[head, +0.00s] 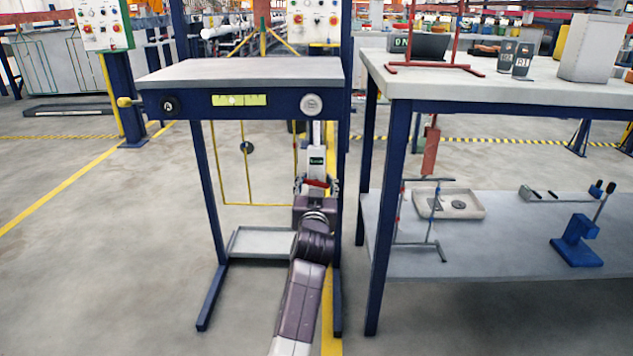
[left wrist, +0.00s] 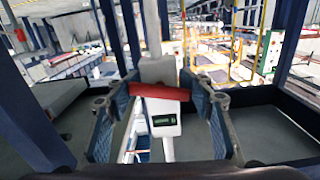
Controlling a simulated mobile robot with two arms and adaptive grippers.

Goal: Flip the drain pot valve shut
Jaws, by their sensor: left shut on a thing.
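The drain pot (head: 317,152) is a white upright body with a small dark green display, hanging under the right end of a blue-framed rack. It also shows in the left wrist view (left wrist: 166,128). Its valve handle is a red bar (left wrist: 160,91) lying crosswise over the white pipe, slightly tilted. My left gripper (head: 317,186) is at the handle's height. In the left wrist view, its two blue-padded fingers (left wrist: 163,100) stand either side of the red bar, shut on its ends. Part of the pot is hidden behind the gripper. My right gripper is not in view.
The rack's grey top (head: 240,72) and blue legs surround the pot closely. A drip tray (head: 255,242) lies below. A workbench (head: 500,92) with a lower shelf stands close on the right. Open floor lies to the left.

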